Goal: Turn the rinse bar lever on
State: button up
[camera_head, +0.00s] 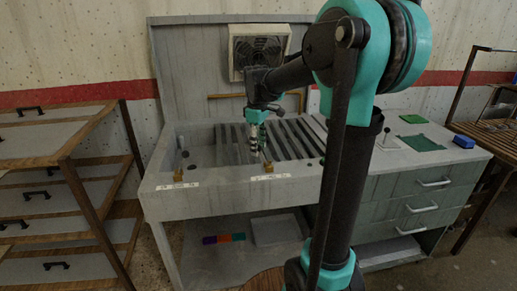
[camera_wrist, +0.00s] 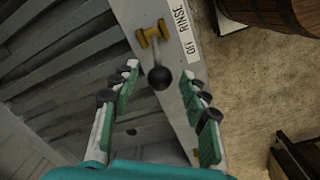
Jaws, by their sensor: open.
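The rinse lever (camera_wrist: 159,77) shows in the wrist view as a short arm with a dark ball knob. It rises from a brass mount (camera_wrist: 152,34) on the sink's front rim. My gripper (camera_wrist: 163,80) is open, with one finger on each side of the knob and visible gaps to both. In the head view my gripper (camera_head: 258,145) hangs over the sink near the front rim, above a brass mount (camera_head: 267,168). The knob is not clear there.
The grey sink (camera_head: 215,206) has a slatted rack (camera_head: 228,138) inside. Another brass mount (camera_head: 178,175) sits on the rim to the left. A fan (camera_head: 260,50) and brass pipe (camera_head: 228,96) are behind. A blue block (camera_head: 463,141) lies on the right counter.

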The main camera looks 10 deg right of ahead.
jog(key=shift+f, duration=0.65)
jog(key=shift+c, duration=0.6)
grip_shut()
